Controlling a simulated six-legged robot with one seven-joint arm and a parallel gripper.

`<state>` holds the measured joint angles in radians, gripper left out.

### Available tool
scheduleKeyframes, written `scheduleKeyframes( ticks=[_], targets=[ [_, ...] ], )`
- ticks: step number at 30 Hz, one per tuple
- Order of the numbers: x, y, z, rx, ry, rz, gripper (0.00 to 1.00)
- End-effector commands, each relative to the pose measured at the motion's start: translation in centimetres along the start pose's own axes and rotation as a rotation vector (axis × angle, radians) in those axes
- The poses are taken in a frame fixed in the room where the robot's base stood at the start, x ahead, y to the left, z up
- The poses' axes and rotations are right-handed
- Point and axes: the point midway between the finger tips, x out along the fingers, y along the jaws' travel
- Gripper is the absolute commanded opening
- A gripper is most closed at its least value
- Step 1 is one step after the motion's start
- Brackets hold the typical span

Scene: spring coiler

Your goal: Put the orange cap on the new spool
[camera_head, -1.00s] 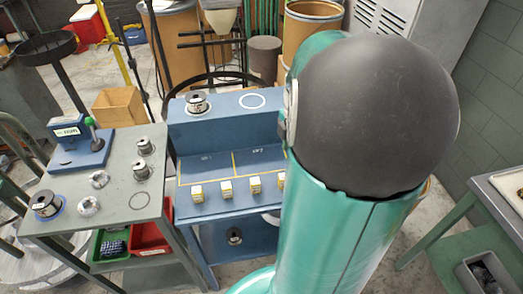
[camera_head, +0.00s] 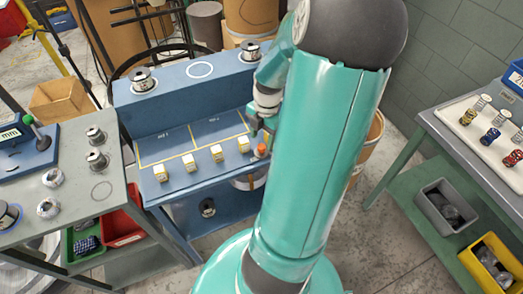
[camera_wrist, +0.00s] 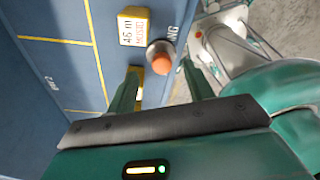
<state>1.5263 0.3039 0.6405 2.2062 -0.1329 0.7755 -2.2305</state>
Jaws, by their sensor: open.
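The orange cap (camera_head: 261,150) sits at the right end of the row of small blocks on the blue bench's lower shelf. In the wrist view the orange cap (camera_wrist: 164,65) shows beside a round grey part, between and beyond my open fingers. My gripper (camera_wrist: 160,70) is empty; in the head view my gripper (camera_head: 258,127) is just above the cap. Touching cannot be told. One spool (camera_head: 142,80) stands at the left of the bench's upper ledge, another spool (camera_head: 250,51) at its right. Which spool is the new one cannot be told.
Several yellow-and-white blocks (camera_head: 189,162) line the shelf's front edge; a block (camera_wrist: 134,27) is close to my fingers. A white ring outline (camera_head: 200,69) on the ledge is empty. A grey table (camera_head: 70,215) at left holds more spools. A table with a white tray (camera_head: 462,123) stands at right.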

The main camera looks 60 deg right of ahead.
Motion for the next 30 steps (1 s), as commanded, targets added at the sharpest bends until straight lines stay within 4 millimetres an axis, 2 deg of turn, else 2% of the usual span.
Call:
scheduleKeyframes(
  ticks=[6,9,17,21,24,30],
  targets=[
    [3.4,-0.3,-0.3,0.000,0.006,-0.002,0.52],
    [4.4,-0.3,-0.3,-0.001,0.004,-0.002,0.52],
    [4.6,-0.3,-0.2,0.001,0.002,-0.001,0.52],
    [4.6,-0.3,-0.2,0.001,0.002,-0.001,0.25],
    [4.6,-0.3,-0.2,0.001,0.001,-0.001,0.11],
    [4.5,-0.3,-0.2,0.001,0.001,0.000,0.10]
  ],
)
